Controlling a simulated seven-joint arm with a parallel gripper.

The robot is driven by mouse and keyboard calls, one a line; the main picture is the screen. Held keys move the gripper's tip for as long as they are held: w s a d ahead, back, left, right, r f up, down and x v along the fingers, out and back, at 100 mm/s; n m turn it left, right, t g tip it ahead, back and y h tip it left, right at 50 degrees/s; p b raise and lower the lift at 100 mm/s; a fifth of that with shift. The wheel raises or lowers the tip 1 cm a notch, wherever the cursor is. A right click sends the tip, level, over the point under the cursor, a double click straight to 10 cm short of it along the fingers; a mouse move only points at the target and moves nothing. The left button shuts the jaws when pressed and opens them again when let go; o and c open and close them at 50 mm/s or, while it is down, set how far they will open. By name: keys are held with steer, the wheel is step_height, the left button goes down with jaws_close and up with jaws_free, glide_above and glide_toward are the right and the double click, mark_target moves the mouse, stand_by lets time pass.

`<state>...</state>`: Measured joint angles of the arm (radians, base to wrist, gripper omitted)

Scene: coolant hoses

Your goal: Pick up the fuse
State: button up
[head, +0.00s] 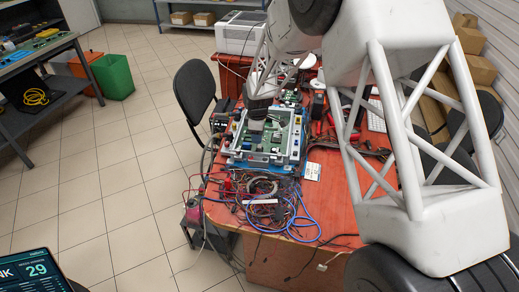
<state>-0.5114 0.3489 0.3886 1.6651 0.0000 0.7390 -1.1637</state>
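My gripper (259,113) reaches down from my white arm over the framed circuit board (262,137) on the red table. Its dark end is small here and its fingers are not clear, so I cannot tell whether it is open or shut or holds anything. I cannot make out a fuse. It may be hidden by the gripper or too small among the parts on the board.
A tangle of cables (285,213) covers the red table (262,262) in front of the frame. Tools and a keyboard (376,115) lie to the right. A black chair (194,92) stands left, and a white printer (240,33) behind. Tiled floor is free at left.

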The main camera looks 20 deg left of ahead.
mark_target(259, 149)
steer(key=shift+f, duration=0.1)
steer(key=shift+d+f, duration=0.1)
steer(key=shift+f, duration=2.4)
steer(key=shift+c, duration=0.4)
steer(key=c, duration=0.6)
